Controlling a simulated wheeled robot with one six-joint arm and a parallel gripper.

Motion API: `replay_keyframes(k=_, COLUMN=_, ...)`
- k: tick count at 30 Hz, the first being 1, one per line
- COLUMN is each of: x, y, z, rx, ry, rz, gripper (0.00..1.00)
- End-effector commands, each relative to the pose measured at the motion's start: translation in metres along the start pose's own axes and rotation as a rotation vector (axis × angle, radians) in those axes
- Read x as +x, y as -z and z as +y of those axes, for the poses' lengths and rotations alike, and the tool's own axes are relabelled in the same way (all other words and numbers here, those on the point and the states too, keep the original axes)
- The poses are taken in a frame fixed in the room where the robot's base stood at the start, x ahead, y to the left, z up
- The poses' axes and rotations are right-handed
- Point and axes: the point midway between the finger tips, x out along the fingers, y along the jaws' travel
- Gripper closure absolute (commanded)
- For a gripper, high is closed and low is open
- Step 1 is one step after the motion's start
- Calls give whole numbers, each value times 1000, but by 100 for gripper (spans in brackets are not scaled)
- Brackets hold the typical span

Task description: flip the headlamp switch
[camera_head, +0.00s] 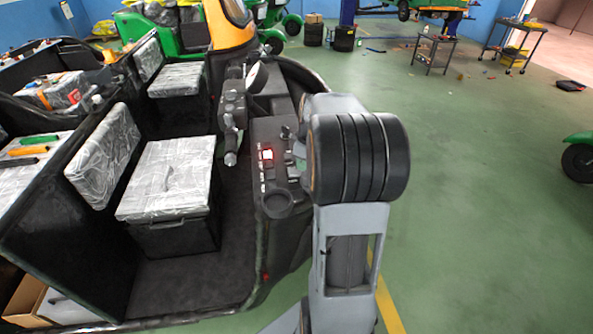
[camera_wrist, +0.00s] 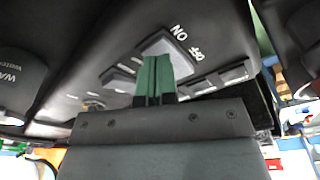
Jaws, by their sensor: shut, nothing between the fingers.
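The dashboard panel (camera_head: 268,184) of the rickshaw carries several switches, one of them lit red (camera_head: 267,154). In the wrist view, a grey rocker switch (camera_wrist: 180,60) sits beside white ON and OFF lettering. My gripper (camera_wrist: 156,62) is shut and empty, its green fingertips overlapping the near side of that rocker in the picture. Whether they touch it I cannot tell. The fingers hide part of the switch. No label reading headlamp can be made out. In the head view my arm hides the gripper and part of the panel.
More rocker switches (camera_wrist: 215,82) lie to the right of the fingers in the wrist view. A steering handlebar (camera_head: 231,110) stands left of the panel, and wrapped seats (camera_head: 168,180) are further left. The green floor (camera_head: 480,200) on the right is mostly clear.

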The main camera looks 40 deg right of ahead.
Motion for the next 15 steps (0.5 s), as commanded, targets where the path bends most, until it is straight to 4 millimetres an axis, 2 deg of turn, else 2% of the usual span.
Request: replay_keyframes(k=15, x=-44, y=6, z=0, rx=0, ry=-2, rz=0, gripper=100)
